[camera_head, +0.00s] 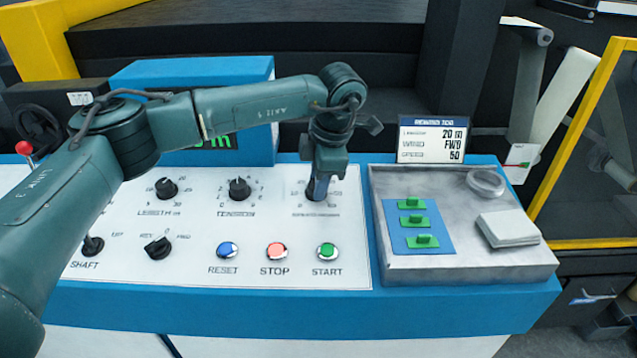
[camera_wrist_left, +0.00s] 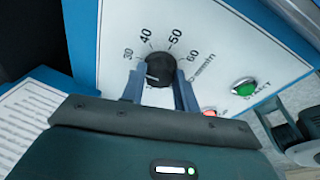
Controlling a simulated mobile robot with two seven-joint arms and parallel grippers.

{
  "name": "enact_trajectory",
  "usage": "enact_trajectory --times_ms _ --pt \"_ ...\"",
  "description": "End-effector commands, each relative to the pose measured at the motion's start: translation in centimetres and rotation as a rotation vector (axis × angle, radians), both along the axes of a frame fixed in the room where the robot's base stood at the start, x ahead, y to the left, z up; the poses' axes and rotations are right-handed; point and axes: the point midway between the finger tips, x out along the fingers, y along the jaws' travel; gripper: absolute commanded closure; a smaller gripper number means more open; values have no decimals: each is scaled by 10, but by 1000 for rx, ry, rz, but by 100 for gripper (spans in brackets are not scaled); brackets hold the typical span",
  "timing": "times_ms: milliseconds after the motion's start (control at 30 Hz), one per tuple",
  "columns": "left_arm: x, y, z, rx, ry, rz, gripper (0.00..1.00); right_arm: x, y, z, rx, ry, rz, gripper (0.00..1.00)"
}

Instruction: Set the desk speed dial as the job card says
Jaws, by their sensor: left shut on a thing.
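The speed dial (camera_wrist_left: 160,68), a black round knob, shows in the left wrist view inside a printed scale with 30, 40, 50 and 60. A small pale mark on the knob faces the lower left, on the low side of 30; its exact reading is unclear. My left gripper (camera_head: 318,190) points down onto the dial at the panel's right. Its two fingers are shut on the knob from both sides, and hide most of it in the head view. The job card (camera_head: 432,140) stands behind the tray; its lower rows read FWD and 50. My right gripper is out of view.
The length knob (camera_head: 166,189) and tension knob (camera_head: 239,189) lie left of the gripper. Reset (camera_head: 228,250), stop (camera_head: 277,251) and start (camera_head: 327,251) buttons sit in front. A grey tray (camera_head: 460,264) with small items is at the right. My left arm crosses above the panel.

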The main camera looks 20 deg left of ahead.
Motion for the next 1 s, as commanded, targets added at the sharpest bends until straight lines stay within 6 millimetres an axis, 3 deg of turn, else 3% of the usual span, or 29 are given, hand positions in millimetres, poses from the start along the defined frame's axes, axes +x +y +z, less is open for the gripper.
enact_trajectory --times_ms 1000 --pt "-4 0 0 160 41 -952 93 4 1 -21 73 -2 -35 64"
